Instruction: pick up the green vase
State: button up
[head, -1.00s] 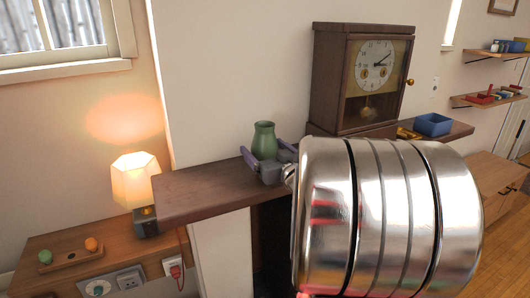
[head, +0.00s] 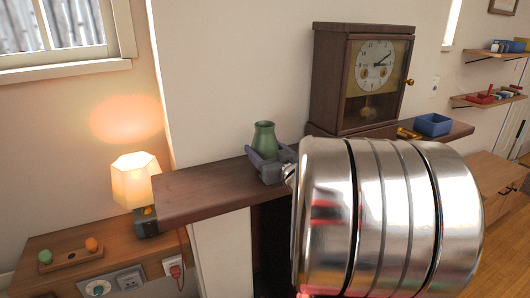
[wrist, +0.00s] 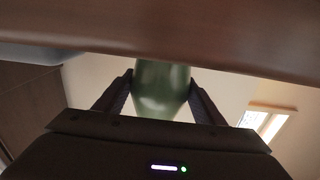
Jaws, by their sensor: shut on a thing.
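The green vase (head: 265,137) stands upright on the dark wooden mantel shelf (head: 200,190) in the head view. My gripper (head: 264,160) is shut on its lower body, with a finger on each side. The wrist view shows the green vase (wrist: 162,88) between the two fingers of my gripper (wrist: 160,92). The shelf's brown surface (wrist: 180,40) fills the top of that view and hides part of the vase. I cannot tell whether the vase's base touches the shelf.
A wooden clock (head: 362,80) stands on the shelf to the right, with a blue box (head: 433,124) beyond it. A lit lamp (head: 136,182) stands lower left on a side table (head: 60,240). The shelf's left end is bare.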

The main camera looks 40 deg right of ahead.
jog(key=c, duration=0.4)
jog(key=shift+r, duration=0.15)
notch_tip(320, 180, up, 10)
jog(key=shift+f, duration=0.1)
dwell(0.4)
jog(key=shift+s, duration=0.1)
dwell(0.4)
